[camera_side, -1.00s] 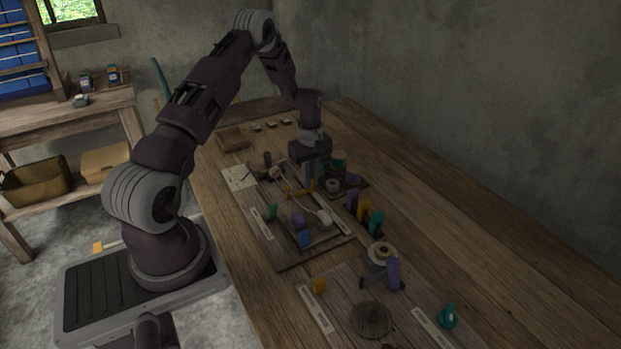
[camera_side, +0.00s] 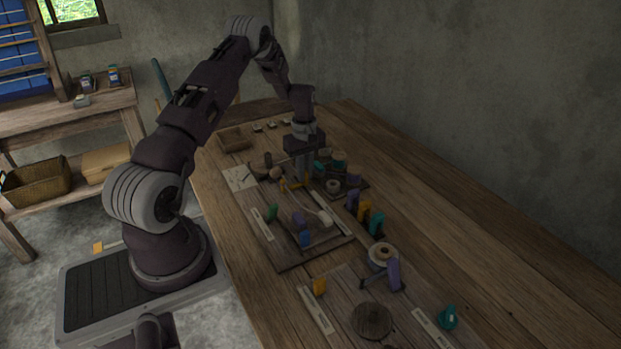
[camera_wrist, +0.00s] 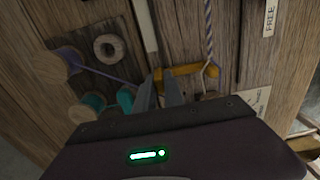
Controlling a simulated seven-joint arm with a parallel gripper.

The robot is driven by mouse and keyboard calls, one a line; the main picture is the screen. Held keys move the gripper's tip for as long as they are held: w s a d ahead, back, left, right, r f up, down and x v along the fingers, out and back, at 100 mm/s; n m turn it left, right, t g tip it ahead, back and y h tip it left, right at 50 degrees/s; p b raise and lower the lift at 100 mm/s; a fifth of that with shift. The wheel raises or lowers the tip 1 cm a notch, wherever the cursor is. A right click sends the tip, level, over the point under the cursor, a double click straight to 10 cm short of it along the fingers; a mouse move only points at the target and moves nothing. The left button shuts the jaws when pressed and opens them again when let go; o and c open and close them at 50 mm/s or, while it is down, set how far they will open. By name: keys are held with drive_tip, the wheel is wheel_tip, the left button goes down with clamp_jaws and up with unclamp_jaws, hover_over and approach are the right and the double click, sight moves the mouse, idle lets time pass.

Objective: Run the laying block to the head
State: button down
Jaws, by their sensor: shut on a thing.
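My gripper (camera_wrist: 160,92) reaches down to the board and is shut on the left part of an orange bar (camera_wrist: 186,73), apparently the laying block. In the side view my gripper (camera_side: 304,176) is over the far part of the board (camera_side: 291,262), with the orange bar (camera_side: 289,185) low beside it. A purple-and-white twisted cord (camera_wrist: 208,25) meets a pale cord loop at the bar's right end in the wrist view. The fingers hide part of the bar, and the exact grip is hard to see. I cannot tell which part is the head.
Purple (camera_wrist: 66,61) and teal (camera_wrist: 93,102) spools and a pale ring (camera_wrist: 109,47) lie left in the wrist view. A "FREE" label (camera_wrist: 270,16) is at the upper right. Orange, teal and purple pegs stand along the board's right side. The table's right side is clear.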

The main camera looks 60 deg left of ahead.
drive_tip(key=shift+a, duration=1.85)
drive_tip(key=c, duration=1.4)
unclamp_jaws()
drive_tip(key=shift+c, duration=0.2)
wheel_tip(320, 180, up, 7)
drive_tip(key=shift+r, duration=0.1)
